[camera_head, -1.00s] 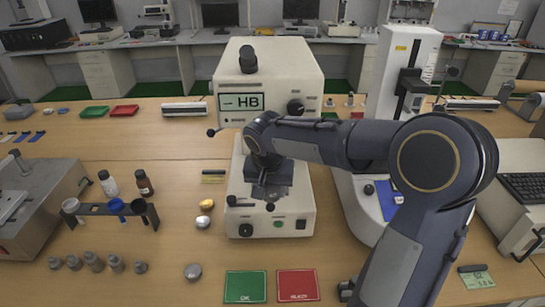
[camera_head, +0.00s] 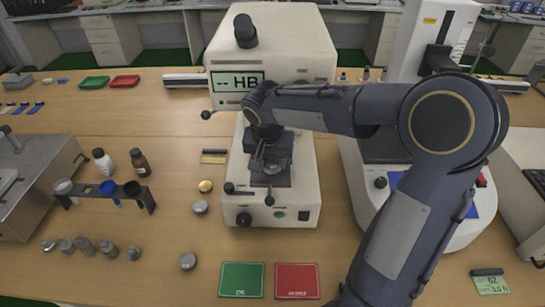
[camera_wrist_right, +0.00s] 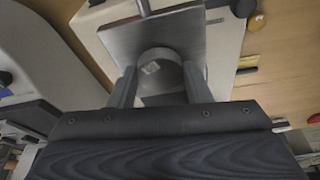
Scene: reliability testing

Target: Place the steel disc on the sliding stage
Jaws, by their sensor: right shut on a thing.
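My right gripper (camera_head: 271,158) is over the front of the HB hardness tester (camera_head: 268,60). It is shut on a round grey steel disc (camera_wrist_right: 160,68), held between its two fingers in the right wrist view. The disc is small and partly hidden in the head view. The sliding stage (camera_head: 270,181) is a dark square plate below the gripper on the tester's base. In the wrist view the stage (camera_wrist_right: 190,28) shows as a grey metal plate right by the disc. I cannot tell whether the disc touches it. My left gripper is not in view.
A brass disc (camera_head: 205,186) and two grey discs (camera_head: 200,207) (camera_head: 187,261) lie left of the tester. A green mat (camera_head: 241,279) and a red mat (camera_head: 297,280) lie in front. A bottle rack (camera_head: 105,195) stands left. Another white machine (camera_head: 420,215) stands right.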

